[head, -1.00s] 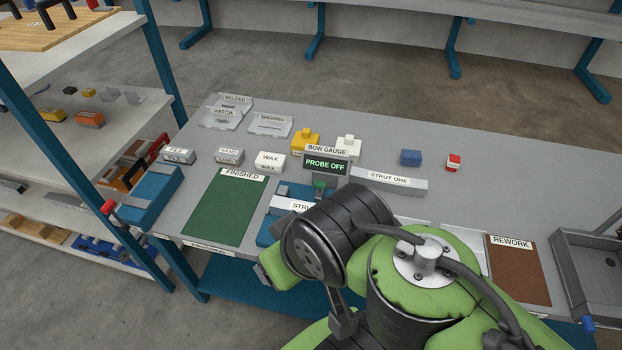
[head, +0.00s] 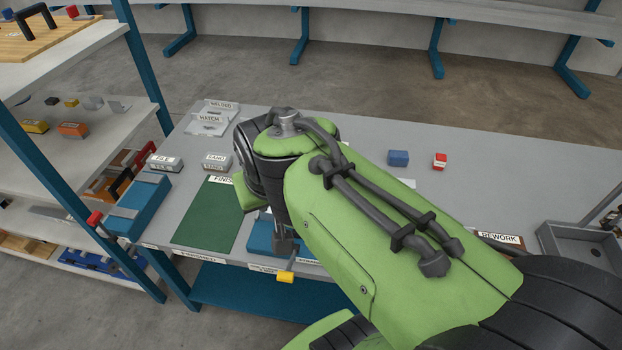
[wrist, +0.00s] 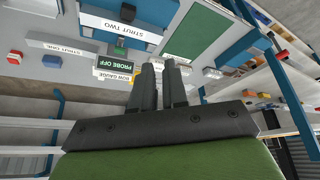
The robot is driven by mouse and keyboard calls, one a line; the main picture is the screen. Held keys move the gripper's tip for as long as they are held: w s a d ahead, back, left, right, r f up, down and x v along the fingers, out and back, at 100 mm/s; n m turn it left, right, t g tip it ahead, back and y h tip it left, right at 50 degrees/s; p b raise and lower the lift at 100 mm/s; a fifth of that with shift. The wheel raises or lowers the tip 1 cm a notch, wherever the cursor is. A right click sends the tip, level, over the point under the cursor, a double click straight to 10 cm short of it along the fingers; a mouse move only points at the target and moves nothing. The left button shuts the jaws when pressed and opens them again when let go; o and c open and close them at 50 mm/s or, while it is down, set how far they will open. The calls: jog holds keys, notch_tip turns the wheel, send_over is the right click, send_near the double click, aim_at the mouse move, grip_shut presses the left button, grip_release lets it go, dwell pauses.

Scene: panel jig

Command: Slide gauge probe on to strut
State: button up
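The bow gauge (wrist: 115,78) shows in the wrist view, with its dark display (wrist: 121,64) reading PROBE OFF. A small green piece (wrist: 117,48), seemingly the probe, lies between the display and strut two (wrist: 122,27). Strut two is a pale bar in a blue fixture (wrist: 153,14). Strut one (wrist: 58,46) lies beside the gauge. My gripper (wrist: 161,64) is empty, its two dark fingers a narrow gap apart, just beside the gauge in the picture. In the head view my arm hides the gauge and both struts; part of the blue fixture (head: 262,241) shows.
A green FINISHED mat (head: 206,215) lies left of the fixture. A yellow knob (head: 286,277) shows at the table's front edge.

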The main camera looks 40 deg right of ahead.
jog(key=w+d+f+m, duration=0.1)
jog(key=w+d, duration=0.2)
jog(key=w+d+f+m+g, duration=0.1)
jog(key=w+d+f, duration=0.1)
jog(key=w+d, duration=0.1)
jog(key=w+d+f+m+h, duration=0.1)
jog(key=w+d+f+m, duration=0.1)
jog(key=d, duration=0.3)
jog(key=shift+w, duration=0.5)
grip_shut()
jog(key=w+d+f+m+g, duration=0.1)
jog(key=w+d+f+m, duration=0.2)
jog(key=d+f, duration=0.4)
jog(key=shift+d+h, duration=0.3)
jog(key=shift+d, duration=0.65)
jog(key=b+x, duration=0.1)
jog(key=x, duration=0.9)
jog(key=shift+s+b, duration=0.1)
jog(key=shift+b, duration=0.2)
jog(key=shift+a, duration=0.1)
